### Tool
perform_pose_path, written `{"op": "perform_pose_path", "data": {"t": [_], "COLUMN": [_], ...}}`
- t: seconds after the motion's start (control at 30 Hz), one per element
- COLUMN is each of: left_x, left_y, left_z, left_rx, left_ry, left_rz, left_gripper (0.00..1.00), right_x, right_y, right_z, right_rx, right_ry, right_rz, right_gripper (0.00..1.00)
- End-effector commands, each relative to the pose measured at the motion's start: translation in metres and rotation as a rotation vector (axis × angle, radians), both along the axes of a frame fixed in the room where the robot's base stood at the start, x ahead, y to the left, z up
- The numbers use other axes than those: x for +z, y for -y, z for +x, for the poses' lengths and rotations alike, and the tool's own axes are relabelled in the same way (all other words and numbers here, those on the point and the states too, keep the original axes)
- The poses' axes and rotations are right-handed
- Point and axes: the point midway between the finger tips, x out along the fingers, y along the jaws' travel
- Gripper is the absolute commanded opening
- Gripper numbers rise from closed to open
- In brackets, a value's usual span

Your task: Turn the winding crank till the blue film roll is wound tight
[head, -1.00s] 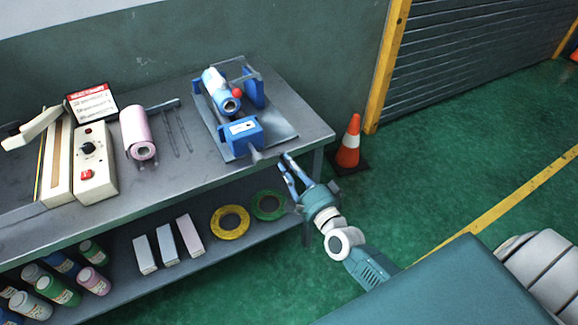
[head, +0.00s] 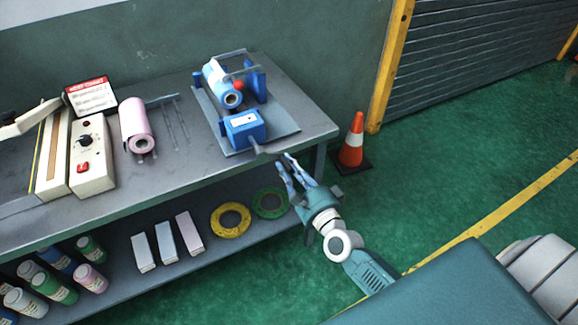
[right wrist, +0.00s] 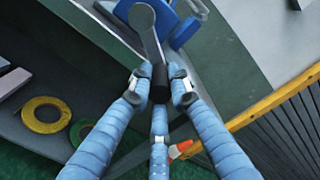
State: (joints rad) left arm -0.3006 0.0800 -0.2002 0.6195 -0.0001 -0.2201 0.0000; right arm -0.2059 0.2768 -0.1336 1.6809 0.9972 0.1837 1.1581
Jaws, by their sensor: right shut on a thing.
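The blue film roll (head: 215,75) sits in the blue winding stand at the back of its grey baseplate (head: 281,120). A blue box (head: 243,128) at the front bears the crank's shaft, which points toward the table edge. In the right wrist view the grey crank arm (right wrist: 149,38) leads to a black handle (right wrist: 160,78). My right gripper (head: 287,163) is at the table's front right edge, shut on this handle; its blue fingers (right wrist: 158,90) flank it in the wrist view. How tight the film is wound cannot be told. My left gripper is not in view.
The grey table (head: 165,195) also holds a pink roll (head: 134,118), a cream control box (head: 88,175) and a sign. The shelf below carries tape rolls, boxes and bottles. An orange cone (head: 353,142) stands on the floor right of the table.

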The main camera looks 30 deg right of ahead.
Motion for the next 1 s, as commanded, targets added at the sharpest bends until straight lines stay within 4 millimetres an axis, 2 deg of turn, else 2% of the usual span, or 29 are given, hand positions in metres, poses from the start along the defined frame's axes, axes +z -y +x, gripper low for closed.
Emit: {"op": "perform_pose_path", "data": {"t": [0.17, 0.2, 0.27, 0.53, 0.67, 0.77, 1.0], "left_x": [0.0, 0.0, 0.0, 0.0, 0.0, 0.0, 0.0], "left_y": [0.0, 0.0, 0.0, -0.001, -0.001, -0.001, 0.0], "left_z": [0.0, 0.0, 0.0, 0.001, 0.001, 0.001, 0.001], "left_rx": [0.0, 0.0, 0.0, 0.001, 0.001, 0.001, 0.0], "left_ry": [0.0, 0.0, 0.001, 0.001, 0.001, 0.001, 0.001], "left_rz": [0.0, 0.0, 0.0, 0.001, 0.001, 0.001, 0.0], "left_gripper": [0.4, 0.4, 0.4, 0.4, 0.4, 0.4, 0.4], "right_x": [-0.003, -0.003, -0.003, -0.001, -0.002, -0.002, -0.003], "right_y": [0.0, 0.0, 0.0, 0.0, 0.0, 0.001, 0.002], "right_z": [-0.001, -0.001, -0.001, -0.001, -0.009, -0.024, -0.077], "right_rx": [0.001, 0.001, 0.001, 0.001, 0.0, 0.001, 0.003], "right_ry": [-0.005, -0.005, -0.005, -0.002, -0.003, -0.005, -0.007], "right_rz": [-0.002, -0.002, -0.002, -0.002, -0.002, -0.002, -0.003], "right_gripper": [0.0, 0.26, 0.37, 0.37, 0.37, 0.37, 0.37]}}
